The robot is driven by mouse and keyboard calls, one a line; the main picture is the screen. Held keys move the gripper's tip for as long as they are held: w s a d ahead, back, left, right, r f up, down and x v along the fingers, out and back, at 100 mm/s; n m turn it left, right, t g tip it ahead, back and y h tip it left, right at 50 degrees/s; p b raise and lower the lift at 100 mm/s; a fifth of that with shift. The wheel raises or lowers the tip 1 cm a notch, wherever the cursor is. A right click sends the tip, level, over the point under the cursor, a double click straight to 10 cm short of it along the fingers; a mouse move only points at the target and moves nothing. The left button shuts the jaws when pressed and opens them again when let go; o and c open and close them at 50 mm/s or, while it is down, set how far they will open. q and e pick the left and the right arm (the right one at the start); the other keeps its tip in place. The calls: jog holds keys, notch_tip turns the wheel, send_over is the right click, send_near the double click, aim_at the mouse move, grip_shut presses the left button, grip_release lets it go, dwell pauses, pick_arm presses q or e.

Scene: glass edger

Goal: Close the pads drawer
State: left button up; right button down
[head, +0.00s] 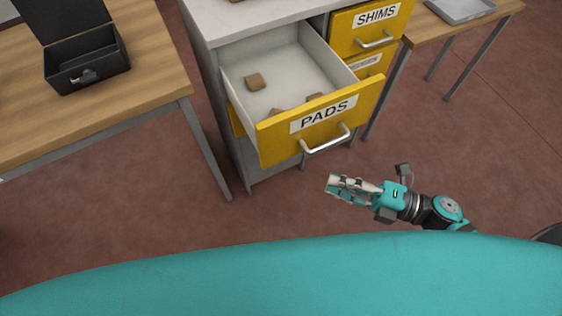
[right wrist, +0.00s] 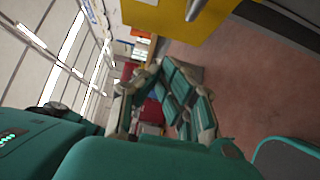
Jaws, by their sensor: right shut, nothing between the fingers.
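The pads drawer (head: 270,134) has a yellow front with a "PADS" label and a silver handle (head: 326,141). It is pulled well out of its cabinet, and several small brown blocks (head: 254,82) lie inside. In the head view my right gripper (head: 330,186) is in front of the drawer, just below the handle in the picture and apart from it. It is shut and empty. In the right wrist view its fingers (right wrist: 170,72) show, with a yellow front (right wrist: 170,18) and part of a silver handle above them. My left gripper is not in view.
The cabinet (head: 213,72) also has a yellow "SHIMS" drawer (head: 366,27) and another yellow drawer below it, both shut. A wooden table (head: 150,75) with an open black box (head: 88,62) stands left. Another table (head: 480,22) with a grey tray stands right. The floor before the drawer is clear.

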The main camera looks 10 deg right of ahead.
jog(key=p, duration=0.3)
send_near(263, 153)
jog(key=s+a, duration=0.2)
jog(key=a, duration=0.1)
jog(key=shift+g, duration=0.3)
jog(key=shift+w+a+p, duration=0.1)
jog(key=shift+w+a, duration=0.15)
jog(key=shift+w, duration=0.5)
jog(key=shift+w+a+p, duration=0.15)
jog(key=shift+w+a, duration=0.1)
jog(key=shift+w, duration=0.45)
jog(key=shift+w+a+p, duration=0.1)
jog(key=shift+w+a, duration=0.15)
jog(key=shift+w, duration=0.5)
jog(key=shift+w, duration=0.1)
